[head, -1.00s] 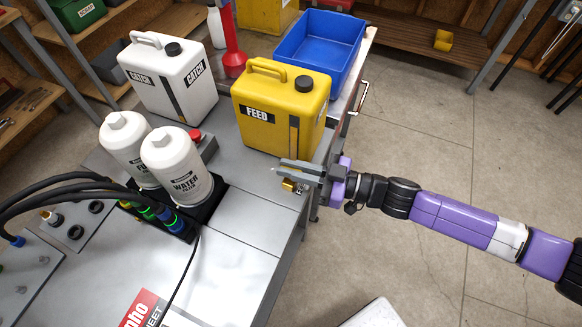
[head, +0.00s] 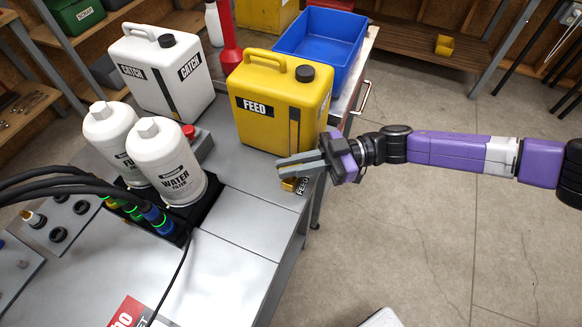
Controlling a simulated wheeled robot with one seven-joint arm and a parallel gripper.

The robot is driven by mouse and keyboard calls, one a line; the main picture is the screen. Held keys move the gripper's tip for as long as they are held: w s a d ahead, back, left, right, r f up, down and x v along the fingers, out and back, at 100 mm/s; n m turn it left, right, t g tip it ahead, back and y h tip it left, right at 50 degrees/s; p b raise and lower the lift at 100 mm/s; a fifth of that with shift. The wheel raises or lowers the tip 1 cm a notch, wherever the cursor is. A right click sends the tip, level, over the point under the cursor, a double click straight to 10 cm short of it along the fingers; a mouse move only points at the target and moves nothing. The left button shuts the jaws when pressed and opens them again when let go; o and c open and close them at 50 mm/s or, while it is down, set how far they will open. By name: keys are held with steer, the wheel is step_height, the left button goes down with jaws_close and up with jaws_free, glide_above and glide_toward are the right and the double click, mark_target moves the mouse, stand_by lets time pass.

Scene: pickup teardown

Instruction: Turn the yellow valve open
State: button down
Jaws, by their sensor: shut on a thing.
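The yellow valve (head: 289,185) is a small brassy-yellow fitting at the right edge of the grey bench, just below the yellow FEED jug. A small FEED tag (head: 302,188) shows beside it. My gripper (head: 284,167) reaches in from the right, its grey fingers pointing left over the valve. How far the valve is turned cannot be seen.
The yellow FEED jug (head: 262,125) stands close behind my gripper. A white CATCH jug (head: 150,85), two white filters (head: 168,170), a blue bin (head: 318,45) and black hoses (head: 50,187) are on the bench. Open floor lies to the right.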

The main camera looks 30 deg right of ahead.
stand_by(0.3)
steer(key=c, duration=1.5)
jaws_free()
steer(key=shift+r, duration=0.1)
